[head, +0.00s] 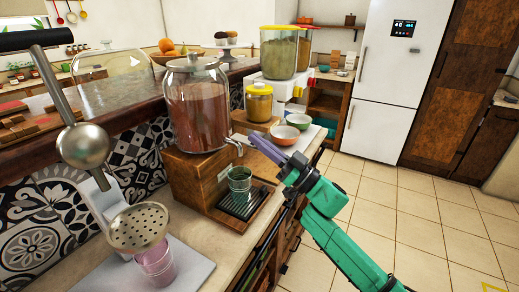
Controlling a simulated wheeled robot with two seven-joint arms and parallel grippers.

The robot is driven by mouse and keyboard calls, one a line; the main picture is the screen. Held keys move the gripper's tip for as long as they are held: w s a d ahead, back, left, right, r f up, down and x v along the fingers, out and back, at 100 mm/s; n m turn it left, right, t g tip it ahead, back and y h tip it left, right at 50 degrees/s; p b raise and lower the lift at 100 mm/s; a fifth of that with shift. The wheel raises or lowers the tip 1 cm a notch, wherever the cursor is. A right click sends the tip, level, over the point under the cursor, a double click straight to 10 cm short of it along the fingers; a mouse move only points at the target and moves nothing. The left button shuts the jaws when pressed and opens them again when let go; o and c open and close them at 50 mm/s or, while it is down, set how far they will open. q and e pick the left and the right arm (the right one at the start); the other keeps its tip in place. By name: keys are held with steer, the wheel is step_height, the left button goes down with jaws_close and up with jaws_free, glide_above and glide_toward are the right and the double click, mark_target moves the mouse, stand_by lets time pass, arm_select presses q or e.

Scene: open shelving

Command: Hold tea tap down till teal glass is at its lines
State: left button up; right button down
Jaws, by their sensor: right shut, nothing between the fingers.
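The tea dispenser (198,105) is a clear jar of red-brown liquid on a wooden stand. Its metal tap (234,144) sticks out at the front right. The teal glass (239,179) stands upright below the tap on a dark drip tray (245,206). Its lines and its fill level are too small to tell. My right gripper (256,142), with purple fingers on a teal arm, is shut and empty. Its tips are close to the tap's right side; I cannot tell whether they touch it. No stream is clearly visible. My left gripper is not in view.
A metal press with a perforated plate (137,227) stands at front left over a pink glass (157,265). Orange (285,135) and green (299,121) bowls and a yellow-lidded jar (259,103) sit behind my gripper. The tiled floor at right is clear.

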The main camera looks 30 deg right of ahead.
mark_target(250, 143)
step_height(250, 143, down, 3)
steer(key=t+b, duration=0.2)
steer(key=b, duration=0.2)
steer(key=shift+y, duration=0.4)
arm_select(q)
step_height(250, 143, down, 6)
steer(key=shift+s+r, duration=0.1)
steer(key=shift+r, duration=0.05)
arm_select(e)
steer(key=shift+w+r, duration=0.1)
steer(key=shift+r, duration=0.5)
arm_select(q)
steer(key=shift+p, duration=0.3)
stand_by(2.6)
